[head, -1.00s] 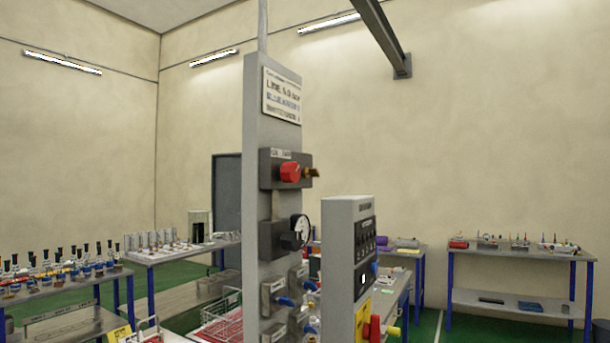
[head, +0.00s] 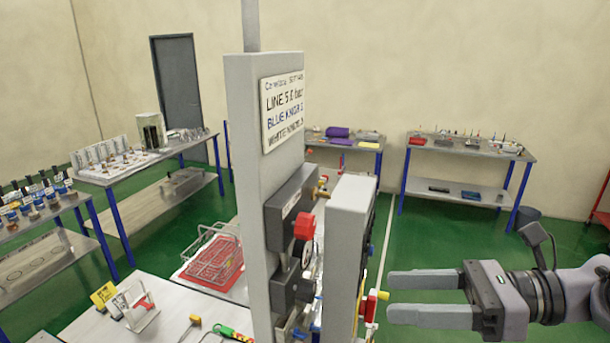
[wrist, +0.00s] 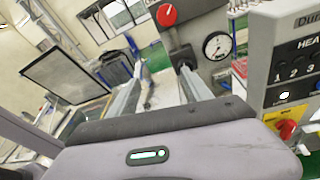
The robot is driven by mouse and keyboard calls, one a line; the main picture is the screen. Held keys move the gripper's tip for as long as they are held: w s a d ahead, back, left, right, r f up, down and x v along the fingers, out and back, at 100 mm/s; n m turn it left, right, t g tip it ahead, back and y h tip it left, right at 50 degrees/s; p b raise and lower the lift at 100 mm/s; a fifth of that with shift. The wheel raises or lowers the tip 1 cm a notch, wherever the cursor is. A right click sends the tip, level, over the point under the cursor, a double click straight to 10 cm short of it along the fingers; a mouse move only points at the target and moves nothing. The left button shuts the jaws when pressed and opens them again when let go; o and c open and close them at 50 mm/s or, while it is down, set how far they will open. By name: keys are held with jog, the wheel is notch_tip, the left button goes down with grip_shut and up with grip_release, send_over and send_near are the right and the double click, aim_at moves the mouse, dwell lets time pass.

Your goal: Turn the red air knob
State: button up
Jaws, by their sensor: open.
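The red air knob (head: 304,226) sticks out from a dark block on the grey upright panel (head: 249,130) in the head view. In the wrist view the red knob (wrist: 167,15) shows at the top, beyond my fingers, with a pressure gauge (wrist: 216,46) below and right of it. My gripper (head: 390,298) is at the right of the head view, its two fingers apart and pointing left. In the wrist view my gripper (wrist: 160,78) is empty between the fingers. It is apart from the red knob.
A grey control box (head: 347,225) stands between the panel and my gripper in the head view. A red knob with a yellow part (head: 371,305) projects from it close to my fingertips. A wire basket (head: 213,257) stands on the table behind.

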jog(key=w+d+r+m+t+y+p, duration=0.1)
jog(key=w+d+r+m+t, duration=0.1)
jog(key=d+r, duration=0.25)
jog(key=p, duration=0.4)
send_near(312, 229)
jog(key=shift+m, duration=0.3)
jog(key=x, duration=0.9)
jog(key=shift+w+a, duration=0.15)
jog(key=shift+a, duration=0.05)
grip_shut()
jog(key=shift+b, duration=0.3)
